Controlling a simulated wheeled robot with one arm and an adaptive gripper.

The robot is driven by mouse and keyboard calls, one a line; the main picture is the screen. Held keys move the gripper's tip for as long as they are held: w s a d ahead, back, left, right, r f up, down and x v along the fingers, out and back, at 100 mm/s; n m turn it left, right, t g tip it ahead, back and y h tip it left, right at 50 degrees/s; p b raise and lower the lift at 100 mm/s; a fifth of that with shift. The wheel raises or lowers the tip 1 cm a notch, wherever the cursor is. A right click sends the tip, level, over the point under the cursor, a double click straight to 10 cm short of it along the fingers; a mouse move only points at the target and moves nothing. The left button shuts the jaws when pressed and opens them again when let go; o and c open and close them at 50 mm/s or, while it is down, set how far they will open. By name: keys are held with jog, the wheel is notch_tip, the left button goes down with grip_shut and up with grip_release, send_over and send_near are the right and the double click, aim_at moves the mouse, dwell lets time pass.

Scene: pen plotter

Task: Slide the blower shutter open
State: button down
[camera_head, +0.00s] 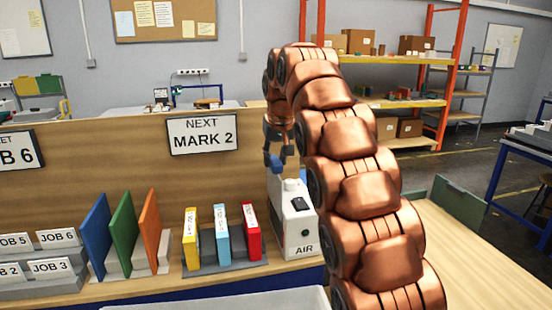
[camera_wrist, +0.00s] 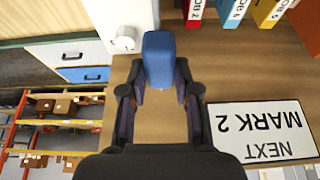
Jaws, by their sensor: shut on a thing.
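The blower is a white box (camera_head: 296,225) marked AIR with a dark switch on its front, standing at the right end of the row on the bench. In the wrist view its white body (camera_wrist: 120,12) and round white knob (camera_wrist: 124,43) show at the top. My gripper (camera_head: 279,154) is above the blower's back, pointing down. In the wrist view my gripper (camera_wrist: 160,84) is shut on a blue block (camera_wrist: 158,55), which appears to be the shutter's grip beside the blower. How the block joins the blower is hidden, and I cannot tell how far the shutter is open.
A wooden panel (camera_head: 100,150) with a NEXT MARK 2 sign (camera_head: 202,134) stands behind the blower. A rack of yellow, blue and red binders (camera_head: 252,232) stands close to its left. My copper arm covers the area to the right. A pale tray (camera_head: 220,302) is in front.

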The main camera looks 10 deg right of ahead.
jog(key=c, duration=0.8)
grip_release()
jog(key=shift+c, duration=0.2)
jog(key=shift+r, duration=0.1)
jog(key=shift+v, duration=2)
jog(key=shift+s+r, duration=0.4)
jog(key=shift+s, duration=0.05)
jog(key=s, duration=1.1)
jog(key=shift+s, duration=0.2)
jog(key=shift+f, duration=0.1)
jog(key=s+f+g, duration=0.3)
jog(key=s+f, duration=1)
jog(key=s, duration=0.4)
jog(key=s+f+g, duration=0.3)
jog(key=s+f, duration=1)
jog(key=s, duration=0.4)
jog(key=shift+s+f, duration=0.25)
jog(key=shift+s, duration=0.15)
